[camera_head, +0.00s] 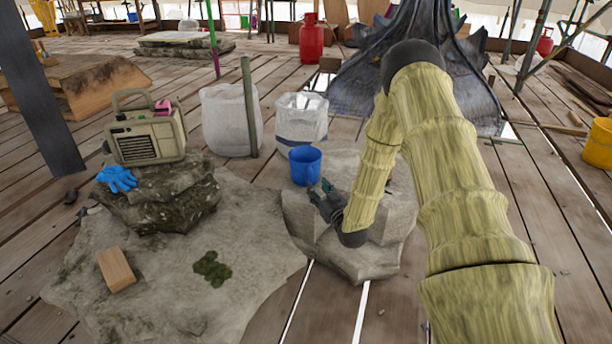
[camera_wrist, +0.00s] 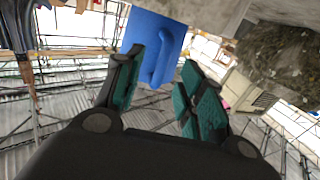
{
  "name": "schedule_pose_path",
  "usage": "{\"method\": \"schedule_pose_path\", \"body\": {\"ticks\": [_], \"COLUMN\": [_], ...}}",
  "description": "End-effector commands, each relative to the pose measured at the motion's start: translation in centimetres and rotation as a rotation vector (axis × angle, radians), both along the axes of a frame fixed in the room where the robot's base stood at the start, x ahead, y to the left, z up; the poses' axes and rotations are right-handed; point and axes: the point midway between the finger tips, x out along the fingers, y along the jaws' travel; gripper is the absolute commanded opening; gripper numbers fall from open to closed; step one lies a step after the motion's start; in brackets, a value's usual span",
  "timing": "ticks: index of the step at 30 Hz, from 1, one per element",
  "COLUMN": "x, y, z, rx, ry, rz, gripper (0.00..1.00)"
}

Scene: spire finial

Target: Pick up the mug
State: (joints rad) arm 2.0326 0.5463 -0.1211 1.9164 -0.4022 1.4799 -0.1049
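A blue mug (camera_head: 305,165) stands upright on a pale stone block (camera_head: 360,245) in the middle of the head view. My gripper (camera_head: 322,188) is just in front of the mug, low over the stone. In the wrist view the mug (camera_wrist: 155,42) lies beyond the fingertips, with its handle toward the gap between them. My gripper (camera_wrist: 160,82) is open there, its teal-padded fingers spread apart. The mug does not sit deep between the fingers. I cannot tell whether a fingertip touches it.
A beige radio (camera_head: 147,135) and a blue glove (camera_head: 117,178) are on a mossy rock to the left. White sacks (camera_head: 228,118) stand behind the stone. A wooden block (camera_head: 116,269) lies on the pale slab at front left. Plank floor is open at front right.

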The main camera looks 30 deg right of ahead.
Motion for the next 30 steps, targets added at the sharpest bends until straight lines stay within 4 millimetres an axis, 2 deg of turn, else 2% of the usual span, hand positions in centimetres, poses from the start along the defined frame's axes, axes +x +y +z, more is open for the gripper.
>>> {"method": "schedule_pose_path", "body": {"ticks": [7,18,28,30], "x": [1.4,5.2,5.6,5.6], "y": [-0.1,-0.4,-0.5,-0.5], "z": [0.0,0.4,0.5,0.5], "rx": [0.001,0.001,0.002,0.001], "ry": [-0.002,-0.001,0.001,0.001], "rz": [0.0,0.001,0.0,0.0], "gripper": [0.39,0.39,0.39,0.26]}}
